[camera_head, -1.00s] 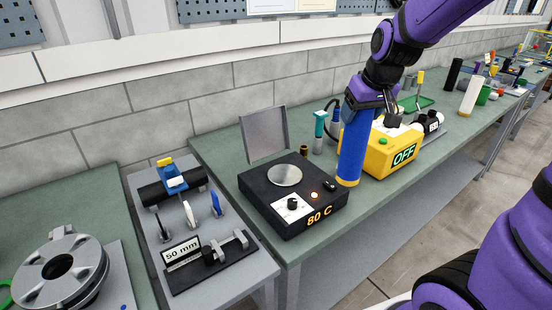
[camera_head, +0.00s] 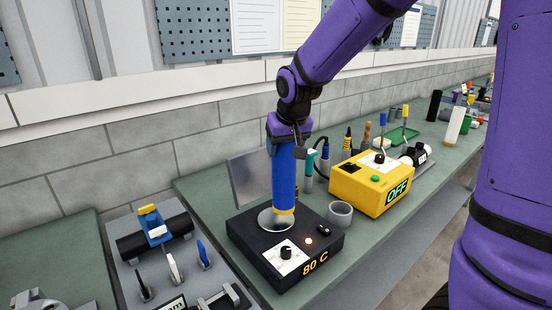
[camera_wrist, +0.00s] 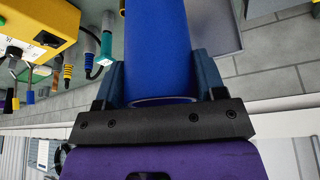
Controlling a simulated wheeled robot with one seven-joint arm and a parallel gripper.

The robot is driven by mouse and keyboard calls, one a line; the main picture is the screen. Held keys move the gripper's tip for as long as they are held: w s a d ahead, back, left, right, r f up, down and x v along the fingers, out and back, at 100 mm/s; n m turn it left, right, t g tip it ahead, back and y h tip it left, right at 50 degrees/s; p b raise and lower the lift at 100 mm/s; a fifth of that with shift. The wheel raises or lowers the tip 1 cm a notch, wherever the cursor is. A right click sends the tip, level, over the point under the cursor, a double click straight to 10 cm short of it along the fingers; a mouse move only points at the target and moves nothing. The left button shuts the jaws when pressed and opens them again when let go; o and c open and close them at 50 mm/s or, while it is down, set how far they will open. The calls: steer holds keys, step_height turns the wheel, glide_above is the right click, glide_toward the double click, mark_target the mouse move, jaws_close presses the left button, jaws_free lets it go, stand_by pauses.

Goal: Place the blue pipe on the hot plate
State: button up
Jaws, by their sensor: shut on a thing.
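The blue pipe (camera_head: 284,180) stands upright with a yellow band at its lower end. My gripper (camera_head: 286,142) is shut on its upper end, and in the wrist view the blue pipe (camera_wrist: 158,45) sits between the two fingers. The hot plate (camera_head: 285,252) is a black box reading 80 C, with a round silver disc (camera_head: 268,222) on top. The pipe's lower end is over the right part of the disc. I cannot tell whether it touches the disc.
A grey ring (camera_head: 340,213) stands just right of the hot plate. A yellow box reading OFF (camera_head: 371,182) is further right. A grey upright panel (camera_head: 248,176) stands behind the plate. A grey tray with tools (camera_head: 205,270) is at left.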

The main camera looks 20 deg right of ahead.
steer(key=shift+w+a+f, duration=0.2)
steer(key=shift+a+f, duration=0.1)
steer(key=shift+f, duration=0.3)
steer(key=shift+w+a+f, duration=0.2)
steer(key=shift+a+f, duration=0.1)
steer(key=shift+f, duration=0.35)
steer(key=shift+w+a+f, duration=0.2)
steer(key=shift+a+f, duration=0.1)
steer(key=shift+f, duration=0.4)
steer(key=o, duration=1.4)
steer(key=v, duration=1.2)
steer(key=shift+s, duration=0.15)
